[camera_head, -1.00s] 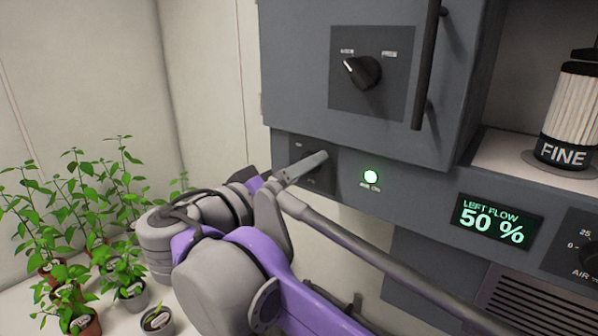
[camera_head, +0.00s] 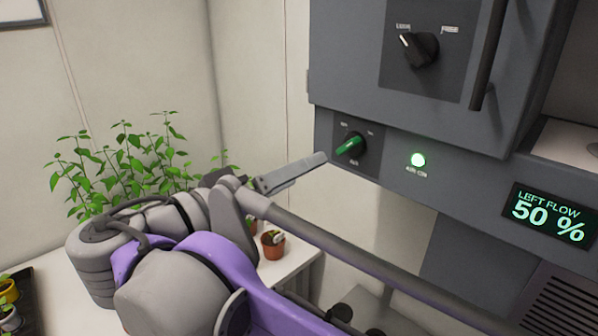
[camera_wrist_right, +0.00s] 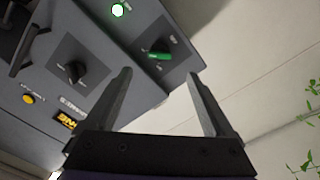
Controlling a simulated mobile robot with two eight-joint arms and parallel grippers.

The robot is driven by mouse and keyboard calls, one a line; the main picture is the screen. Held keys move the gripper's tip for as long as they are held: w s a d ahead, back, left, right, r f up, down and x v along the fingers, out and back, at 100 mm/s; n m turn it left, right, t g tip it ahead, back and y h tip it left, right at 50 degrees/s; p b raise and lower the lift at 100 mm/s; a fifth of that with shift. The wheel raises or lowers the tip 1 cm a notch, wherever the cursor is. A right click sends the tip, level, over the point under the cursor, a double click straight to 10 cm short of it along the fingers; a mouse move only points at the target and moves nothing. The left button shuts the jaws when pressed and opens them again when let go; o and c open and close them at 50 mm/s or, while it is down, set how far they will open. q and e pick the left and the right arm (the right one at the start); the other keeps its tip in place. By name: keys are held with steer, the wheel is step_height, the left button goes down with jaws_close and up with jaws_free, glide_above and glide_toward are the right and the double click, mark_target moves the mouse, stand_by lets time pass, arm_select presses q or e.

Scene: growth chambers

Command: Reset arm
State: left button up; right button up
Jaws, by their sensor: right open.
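My right gripper (camera_wrist_right: 163,103) is open in the right wrist view, with nothing between its two fingers. In the head view, my right gripper (camera_head: 290,173) shows at the end of the grey and purple arm, below and left of a green knob (camera_head: 350,146) on the grey chamber's lower panel. The same green knob (camera_wrist_right: 158,55) lies beyond the fingertips in the right wrist view, apart from them. A lit green lamp (camera_head: 418,160) is right of the knob. My left gripper is not in view.
The grey chamber (camera_head: 400,95) carries a black knob (camera_head: 421,50), a door handle (camera_head: 487,55) and a display (camera_head: 549,215) reading LEFT FLOW 50 %. Potted plants (camera_head: 125,165) stand on a white table (camera_head: 55,270) at left. Open space lies between table and chamber.

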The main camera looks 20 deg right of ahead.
steer(key=s+d+f+n+g+y, duration=0.2)
steer(key=d+f+y, duration=0.2)
steer(key=f, duration=0.9)
steer(key=s+d+f+n+g+y, duration=0.1)
steer(key=d+f+n+y, duration=0.25)
steer(key=f, duration=0.95)
steer(key=s+a+f+y, duration=0.1)
steer(key=f+y, duration=0.2)
steer(key=f, duration=0.2)
steer(key=s+a+f+t+y, duration=0.1)
steer(key=s+a+f+y, duration=0.1)
steer(key=f, duration=0.4)
steer(key=s+a+f+t+y, duration=0.1)
steer(key=f+y, duration=0.3)
steer(key=f, duration=0.2)
steer(key=shift+s+a+f+m, duration=0.15)
steer(key=shift+s+f+m, duration=0.1)
steer(key=shift+s+m, duration=0.2)
